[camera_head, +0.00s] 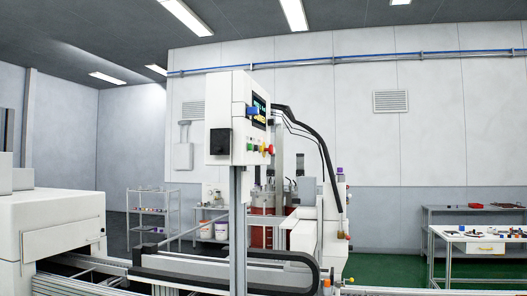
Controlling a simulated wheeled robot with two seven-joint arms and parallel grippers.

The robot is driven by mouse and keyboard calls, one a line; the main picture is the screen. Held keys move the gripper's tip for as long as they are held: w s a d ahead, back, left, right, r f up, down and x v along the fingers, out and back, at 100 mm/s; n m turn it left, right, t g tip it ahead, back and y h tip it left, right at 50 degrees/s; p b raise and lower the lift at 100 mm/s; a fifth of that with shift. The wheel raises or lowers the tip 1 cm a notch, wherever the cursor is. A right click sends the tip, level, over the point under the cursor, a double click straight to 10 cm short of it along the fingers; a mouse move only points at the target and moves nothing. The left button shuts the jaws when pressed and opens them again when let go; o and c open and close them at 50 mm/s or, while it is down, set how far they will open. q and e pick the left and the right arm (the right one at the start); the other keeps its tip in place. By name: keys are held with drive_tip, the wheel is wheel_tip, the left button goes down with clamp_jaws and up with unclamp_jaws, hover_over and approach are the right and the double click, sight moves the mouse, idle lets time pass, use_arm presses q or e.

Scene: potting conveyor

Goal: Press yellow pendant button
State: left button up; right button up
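A white control pendant box (226,118) stands on a grey post in the middle of the view, seen at an angle. Its narrow front face carries a dark screen (259,112) with coloured marks. Below the screen is a row of small coloured buttons (263,148). A red button (271,149) shows at the right end, with green and yellow tones beside it. The buttons are too small to place the yellow one exactly. Neither of my grippers is in view, and nothing touches the pendant.
A conveyor line (200,265) runs across the front behind the post. A white machine housing (62,230) stands at the left. A white machine (320,230) with black cables stands behind the pendant. A table (485,243) with small items is at the right, with green floor before it.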

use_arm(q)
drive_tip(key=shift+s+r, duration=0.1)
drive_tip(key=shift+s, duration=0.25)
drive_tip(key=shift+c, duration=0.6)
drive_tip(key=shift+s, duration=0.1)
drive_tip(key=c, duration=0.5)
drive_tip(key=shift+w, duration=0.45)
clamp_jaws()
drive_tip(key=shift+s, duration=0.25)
